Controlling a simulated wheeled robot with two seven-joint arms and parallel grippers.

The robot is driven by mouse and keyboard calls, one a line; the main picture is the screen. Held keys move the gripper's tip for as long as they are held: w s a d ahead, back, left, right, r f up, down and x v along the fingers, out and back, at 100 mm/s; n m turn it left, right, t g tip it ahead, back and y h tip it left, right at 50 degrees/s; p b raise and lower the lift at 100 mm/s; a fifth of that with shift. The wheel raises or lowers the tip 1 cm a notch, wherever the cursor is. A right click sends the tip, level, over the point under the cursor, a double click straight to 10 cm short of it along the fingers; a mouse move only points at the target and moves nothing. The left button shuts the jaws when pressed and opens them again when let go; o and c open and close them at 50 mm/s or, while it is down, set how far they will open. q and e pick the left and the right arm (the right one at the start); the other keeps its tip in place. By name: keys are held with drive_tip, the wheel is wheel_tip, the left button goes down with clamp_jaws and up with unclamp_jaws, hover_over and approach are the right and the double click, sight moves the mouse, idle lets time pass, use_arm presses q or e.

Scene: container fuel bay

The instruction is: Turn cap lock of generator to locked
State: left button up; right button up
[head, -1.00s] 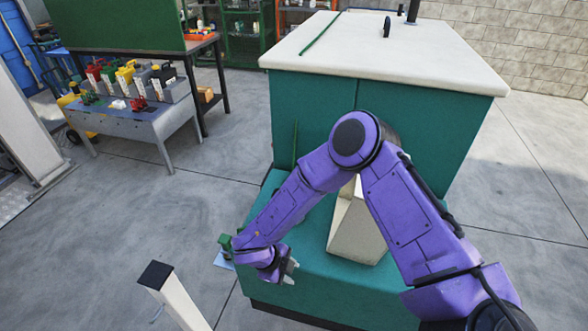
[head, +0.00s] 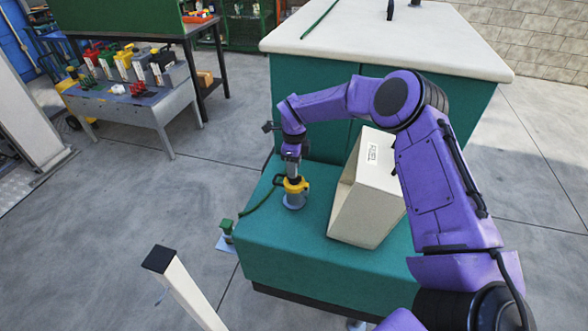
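The generator (head: 330,277) is a teal housing with a cream top. On its lower front ledge stands a short grey filler neck (head: 293,203) with a yellow cap lock (head: 296,184) on it. My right gripper (head: 292,172) points straight down at the cap from above, its fingertips at or just over the cap's top. The fingers are too small and partly hidden by the wrist, so I cannot tell whether they are closed on the cap. Its locked or unlocked mark cannot be read. My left gripper is not in view.
A cream angled hood (head: 368,205) with a label stands on the ledge, right of the cap. A green strap or cord (head: 262,200) runs left from near the cap. A cream post (head: 185,285) rises at front left. A grey table (head: 150,115) holds several cans.

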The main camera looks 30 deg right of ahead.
drive_tip(key=shift+f, duration=1.55)
clamp_jaws()
